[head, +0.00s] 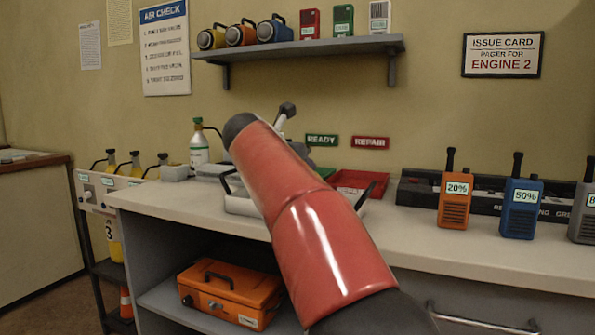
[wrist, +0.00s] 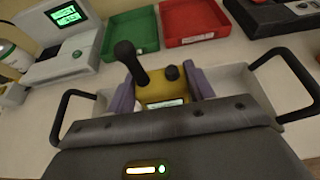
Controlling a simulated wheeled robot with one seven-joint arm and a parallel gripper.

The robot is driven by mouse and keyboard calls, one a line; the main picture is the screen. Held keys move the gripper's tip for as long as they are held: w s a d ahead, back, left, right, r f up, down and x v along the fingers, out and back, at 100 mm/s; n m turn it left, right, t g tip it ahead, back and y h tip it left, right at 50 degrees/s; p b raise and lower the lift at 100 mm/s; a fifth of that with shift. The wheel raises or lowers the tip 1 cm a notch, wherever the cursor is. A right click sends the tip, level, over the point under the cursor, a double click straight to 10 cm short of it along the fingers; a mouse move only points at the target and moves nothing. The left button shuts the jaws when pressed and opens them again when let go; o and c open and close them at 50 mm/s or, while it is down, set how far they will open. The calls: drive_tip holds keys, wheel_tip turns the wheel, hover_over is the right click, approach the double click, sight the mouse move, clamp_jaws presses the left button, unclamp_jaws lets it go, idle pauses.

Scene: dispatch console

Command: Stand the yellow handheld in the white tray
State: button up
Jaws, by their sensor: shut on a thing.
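In the wrist view the yellow handheld (wrist: 163,92) is between the two purple-grey pads of my gripper (wrist: 161,89), which is shut on it. Its black antenna (wrist: 130,62) and knob point up, away from the camera. The white tray (wrist: 238,82), with a black handle at each side, shows behind and to both sides of the handheld. My gripper's body hides the handheld's lower part, so I cannot tell whether it touches the tray floor. In the head view the white tray (head: 241,206) is mostly behind my red arm, which also hides my gripper and the handheld.
A green tray (wrist: 130,35) and a red tray (wrist: 194,22) lie behind the white tray. A device with a lit green screen (wrist: 68,45) is at left. Orange (head: 455,205) and blue (head: 521,208) handhelds stand at right on the counter. A shelf (head: 300,48) hangs above.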

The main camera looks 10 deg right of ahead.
drive_tip(key=o, duration=1.1)
drive_tip(key=shift+o, duration=0.2)
drive_tip(key=shift+r, duration=0.15)
drive_tip(key=v, duration=1.2)
